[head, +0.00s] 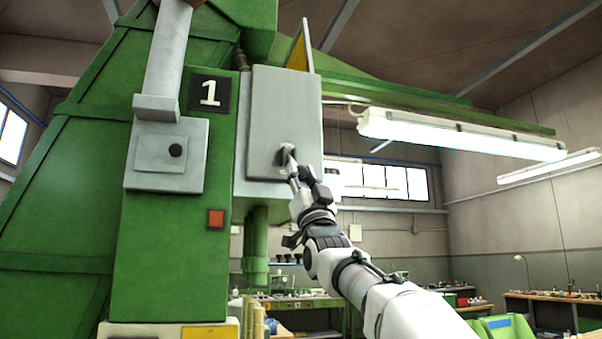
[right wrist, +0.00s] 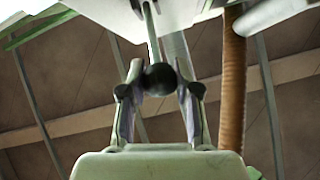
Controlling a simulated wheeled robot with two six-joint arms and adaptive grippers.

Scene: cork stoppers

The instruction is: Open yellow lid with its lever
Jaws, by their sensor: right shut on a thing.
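My right gripper (head: 293,172) reaches up to the front of a grey box on the green machine. In the right wrist view, the two fingers of that gripper (right wrist: 159,78) are closed on either side of a black ball knob (right wrist: 160,80). The knob sits at the end of a thin metal rod, the lever (right wrist: 151,32). In the head view the gripper mostly hides the knob. A yellow triangular panel (head: 299,52) stands up behind the top of the grey box; I cannot tell whether it is the yellow lid. My left gripper is not in view.
The grey box (head: 283,110) is fixed to the green machine (head: 150,245). A long lamp (head: 460,135) hangs at right. Workbenches (head: 545,297) stand farther back.

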